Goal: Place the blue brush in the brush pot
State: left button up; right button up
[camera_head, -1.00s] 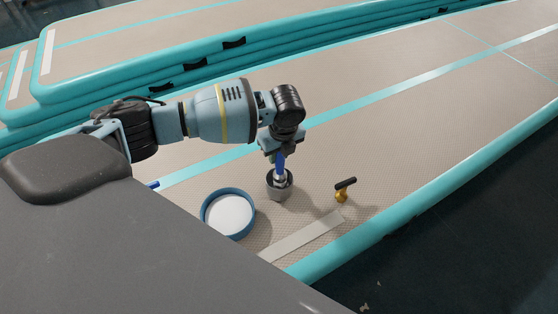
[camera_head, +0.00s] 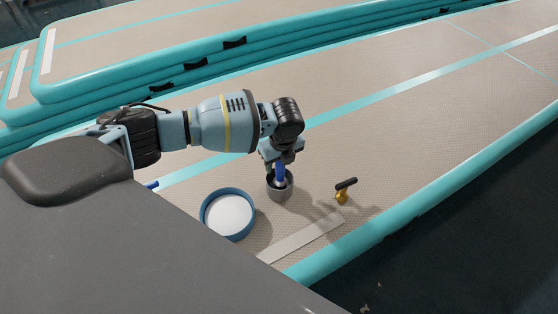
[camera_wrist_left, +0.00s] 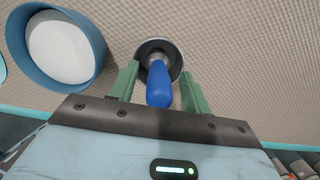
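The blue brush (camera_head: 280,173) stands in the grey, round brush pot (camera_head: 289,191), with its blue handle sticking up above the rim. In the left wrist view the handle (camera_wrist_left: 158,84) points toward the camera, and the pot's rim (camera_wrist_left: 177,58) shows around its lower part. My left gripper (camera_head: 280,161) is right above the pot. Its green fingers stand on either side of the handle, with a visible gap on both sides, so it is open. The brush's lower end is hidden inside the pot. My right gripper is not in view.
A blue-rimmed round dish (camera_head: 228,213) with a white inside stands just left of the pot. A brass valve with a black handle (camera_head: 344,189) lies to the right. The beige track (camera_head: 420,140) has a raised teal edge (camera_head: 400,216). A pale strip lies in front.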

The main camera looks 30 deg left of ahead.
pick_arm(q)
jog(key=r, duration=0.3)
jog(key=d+r+p, duration=0.1)
jog(key=r, duration=0.6)
jog(key=shift+s+d+r+p, duration=0.2)
jog(key=shift+s+r+p, duration=0.1)
jog(key=shift+s+r, duration=0.05)
jog(key=shift+s+d+r, duration=0.1)
jog(key=shift+r, duration=0.65)
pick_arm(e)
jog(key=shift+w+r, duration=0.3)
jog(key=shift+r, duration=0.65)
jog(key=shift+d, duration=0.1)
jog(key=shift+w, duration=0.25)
